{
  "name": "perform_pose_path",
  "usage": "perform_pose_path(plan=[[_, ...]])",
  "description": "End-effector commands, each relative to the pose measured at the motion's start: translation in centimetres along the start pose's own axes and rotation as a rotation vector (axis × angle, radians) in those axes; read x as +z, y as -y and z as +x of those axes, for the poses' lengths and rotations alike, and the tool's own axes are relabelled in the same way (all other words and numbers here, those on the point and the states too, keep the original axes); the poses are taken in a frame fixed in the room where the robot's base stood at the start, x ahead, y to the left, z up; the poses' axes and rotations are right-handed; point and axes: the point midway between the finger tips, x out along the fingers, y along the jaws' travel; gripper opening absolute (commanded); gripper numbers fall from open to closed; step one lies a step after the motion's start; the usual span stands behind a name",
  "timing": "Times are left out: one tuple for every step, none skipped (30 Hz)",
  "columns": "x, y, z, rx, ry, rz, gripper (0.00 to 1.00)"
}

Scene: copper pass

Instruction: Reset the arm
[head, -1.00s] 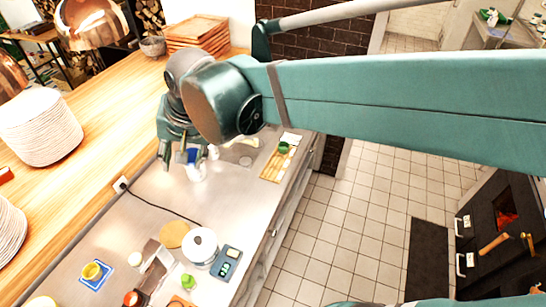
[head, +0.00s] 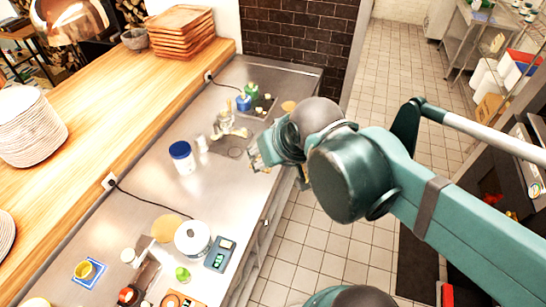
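My gripper (head: 256,158) is at the right edge of the steel counter (head: 215,195), at the lower left end of my teal arm. It is small and partly hidden by my wrist, so I cannot tell whether its fingers are open or shut. I see no object clearly held in it. My arm reaches in from the right side of the picture, over the tiled floor.
A white tub with a blue lid (head: 182,157) stands left of my gripper. A brass-coloured item (head: 229,126) and a blue container (head: 243,102) are farther back. A white round pot (head: 193,238) and a digital scale (head: 220,255) stand nearer. Stacked plates (head: 30,127) are at left.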

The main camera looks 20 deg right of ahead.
Motion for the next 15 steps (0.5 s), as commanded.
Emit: perform_pose_path(plan=[[0.37,-0.42,-0.04,0.006,-0.004,-0.007,0.39],[0.52,-0.6,-0.06,0.009,-0.006,-0.012,0.39],[0.65,-0.78,-0.07,0.012,-0.009,-0.016,0.39],[0.7,-0.88,-0.08,0.014,-0.01,-0.018,0.39],[0.74,-0.95,-0.09,0.015,-0.011,-0.02,0.39],[0.77,-1.01,-0.1,0.016,-0.012,-0.022,0.39],[0.78,-1.03,-0.1,0.016,-0.012,-0.023,0.39],[0.78,-1.03,-0.1,0.016,-0.012,-0.024,0.39],[0.77,-1.03,-0.1,0.016,-0.012,-0.024,0.39],[0.77,-1.02,-0.1,0.016,-0.012,-0.024,0.39],[0.77,-1.01,-0.1,0.016,-0.012,-0.024,0.39],[0.77,-1.0,-0.1,0.016,-0.012,-0.024,0.39],[0.76,-1.0,-0.1,0.016,-0.012,-0.023,0.39],[0.77,-1.0,-0.1,0.016,-0.012,-0.023,0.39],[0.78,-0.99,-0.08,0.016,-0.012,-0.023,0.39]])
